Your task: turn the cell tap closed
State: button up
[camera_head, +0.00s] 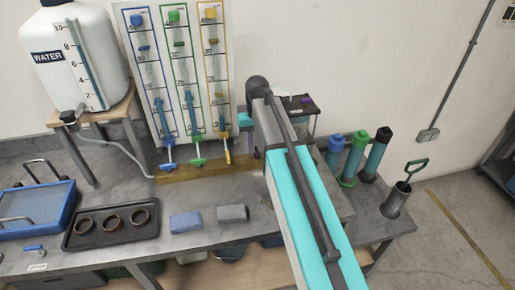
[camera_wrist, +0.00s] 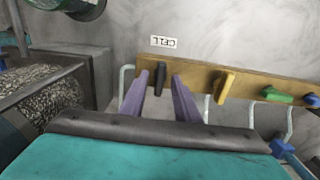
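The cell tap is most likely the black handle (camera_wrist: 160,79) on the wooden board (camera_wrist: 199,82), below an upside-down label (camera_wrist: 163,42) that seems to read CELL. The handle stands roughly upright in the wrist view. My gripper (camera_wrist: 162,83) is open, with one purple finger on each side of the black handle. Small gaps show between handle and fingers; depth is hard to judge.
Yellow (camera_wrist: 224,84), green (camera_wrist: 276,95) and blue (camera_wrist: 312,100) tap handles sit to the right on the board, with bent pipes below. A cylinder of grains (camera_wrist: 45,92) is close at left. In the camera_head view, a tray with rings (camera_head: 113,240) stands on the bench.

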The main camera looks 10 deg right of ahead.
grip_shut()
jog(key=shift+m, duration=0.4)
jog(key=m, duration=0.6)
jog(key=shift+p, duration=0.3)
jog(key=m, duration=1.1)
dwell(0.4)
